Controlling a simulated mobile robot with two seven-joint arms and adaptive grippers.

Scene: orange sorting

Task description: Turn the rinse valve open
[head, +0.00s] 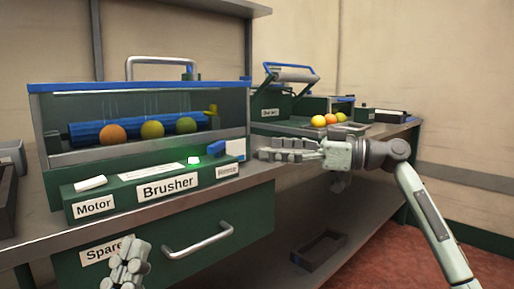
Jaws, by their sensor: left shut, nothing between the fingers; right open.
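The Brusher machine (50,161) stands on the bench, with a green front panel. A small blue lever (216,148) sits at the panel's right end, beside a white block, above a small blurred label (227,171) that seems to read "Rinse". I take the lever to be the rinse valve; its exact angle is hard to tell. My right gripper (264,150) is open and empty, pointing left, just right of the white block and apart from the lever. My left gripper (133,246) is shut and empty, low in front of the "Spare" drawer.
Oranges and a green fruit lie before the blue roller (90,131) behind the clear cover. A green light (193,161) glows on the panel. The drawer handle (198,240) juts out. More fruit (318,121) sits on the bench at right. A dark tray (318,250) lies below.

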